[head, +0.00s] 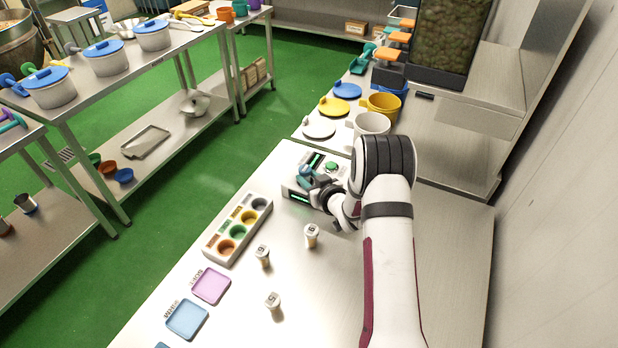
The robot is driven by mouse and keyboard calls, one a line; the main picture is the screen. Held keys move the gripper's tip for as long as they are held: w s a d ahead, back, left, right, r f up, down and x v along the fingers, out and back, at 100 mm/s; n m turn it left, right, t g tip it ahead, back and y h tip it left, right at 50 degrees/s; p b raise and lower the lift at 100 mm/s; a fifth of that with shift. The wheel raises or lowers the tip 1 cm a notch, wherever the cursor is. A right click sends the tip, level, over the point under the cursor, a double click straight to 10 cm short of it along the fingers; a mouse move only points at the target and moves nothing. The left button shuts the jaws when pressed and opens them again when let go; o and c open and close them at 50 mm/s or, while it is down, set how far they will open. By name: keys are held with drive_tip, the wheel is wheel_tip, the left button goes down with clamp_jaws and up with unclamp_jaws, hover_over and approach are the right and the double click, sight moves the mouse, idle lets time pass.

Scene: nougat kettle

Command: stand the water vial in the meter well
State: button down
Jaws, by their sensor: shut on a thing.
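The meter (298,188) is a pale box with dark, green-lit panels and a green button (331,167), on the bench in front of my arm. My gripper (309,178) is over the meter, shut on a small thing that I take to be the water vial. The vial is mostly hidden by the gripper, so I cannot tell whether it is in the well or above it. The meter well is also hidden. Three other capped vials stand on the bench, one near the meter (311,235), one to its left (262,256) and one nearer the front (273,301).
A white rack (224,249) with coloured cups stands left of the vials. A purple tray (211,286) and a blue tray (187,319) lie at the front left. A white mug (371,124) and coloured lids are behind the meter. The bench right of my arm is clear.

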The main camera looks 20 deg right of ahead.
drive_tip(key=shift+f, duration=0.6)
drive_tip(key=c, duration=0.8)
unclamp_jaws()
drive_tip(key=v, duration=1.1)
